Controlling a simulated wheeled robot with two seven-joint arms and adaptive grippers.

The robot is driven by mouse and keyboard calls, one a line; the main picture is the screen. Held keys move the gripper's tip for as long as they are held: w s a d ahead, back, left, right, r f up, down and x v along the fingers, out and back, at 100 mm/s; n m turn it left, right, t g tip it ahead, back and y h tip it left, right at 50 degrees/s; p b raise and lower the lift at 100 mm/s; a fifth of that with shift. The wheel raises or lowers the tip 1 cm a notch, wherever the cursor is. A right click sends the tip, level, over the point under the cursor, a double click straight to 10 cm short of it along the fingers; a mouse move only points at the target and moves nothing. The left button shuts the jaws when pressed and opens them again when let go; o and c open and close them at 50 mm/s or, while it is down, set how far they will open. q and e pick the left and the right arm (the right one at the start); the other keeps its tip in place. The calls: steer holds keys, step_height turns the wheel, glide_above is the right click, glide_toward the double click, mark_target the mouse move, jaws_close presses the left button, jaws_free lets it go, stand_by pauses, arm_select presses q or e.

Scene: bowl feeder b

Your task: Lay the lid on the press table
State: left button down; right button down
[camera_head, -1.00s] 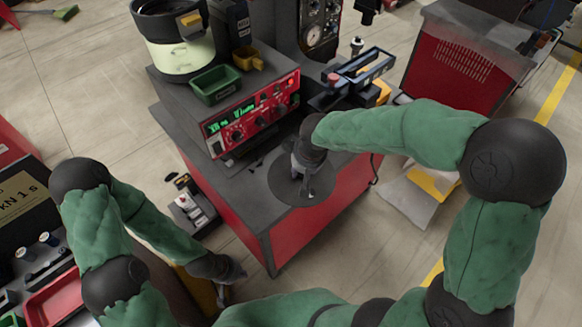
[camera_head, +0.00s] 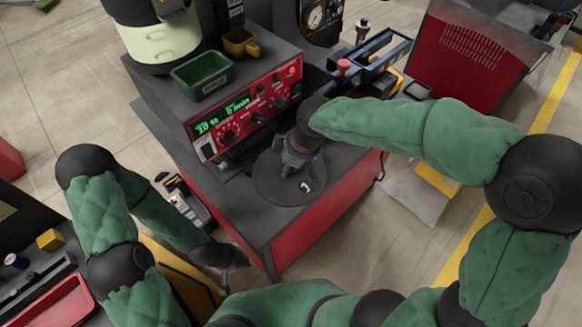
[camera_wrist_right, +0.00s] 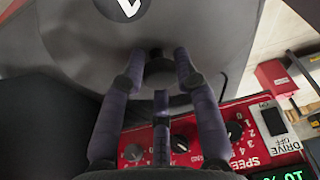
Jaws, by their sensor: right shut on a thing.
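The lid is a dark grey disc with a white "1" mark (camera_head: 272,186) and a small knob at its middle. My right gripper (camera_head: 292,168) is above it. In the right wrist view the fingers (camera_wrist_right: 159,75) are closed around the knob of the lid (camera_wrist_right: 80,45). The lid is over the grey top of the red-sided cabinet (camera_head: 240,222), in front of the control panel; I cannot tell whether it touches that top. I cannot tell for certain which surface is the press table. My left gripper (camera_head: 232,272) is low at the cabinet's front left, open and empty.
The red control panel (camera_head: 245,112) stands close behind the lid. A green bin (camera_head: 202,76), a yellow scoop (camera_head: 240,43) and a pale bowl (camera_head: 160,40) are behind it. A dark bench with a red tray (camera_head: 50,305) is at the left.

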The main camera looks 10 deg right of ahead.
steer(key=w+f+b, duration=0.1)
steer(key=w+f, duration=0.1)
steer(key=w+d+f, duration=0.1)
steer(key=w+f, duration=0.1)
steer(key=w+f+b, duration=0.1)
steer(key=w+f, duration=0.1)
steer(key=shift+d+b, duration=0.25)
steer(key=shift+b, duration=0.1)
steer(key=shift+d+b+x, duration=0.15)
steer(key=shift+b+x, duration=0.2)
steer(key=shift+x, duration=0.55)
steer(key=shift+d+b+x, duration=0.2)
steer(key=shift+b+x, duration=0.15)
steer(key=shift+x, duration=0.6)
steer(key=shift+f, duration=0.15)
steer(key=c, duration=0.9)
jaws_free()
steer(key=shift+s, duration=0.1)
steer(key=shift+c, duration=0.2)
steer(key=p+v, duration=0.4)
steer(key=v, duration=0.8)
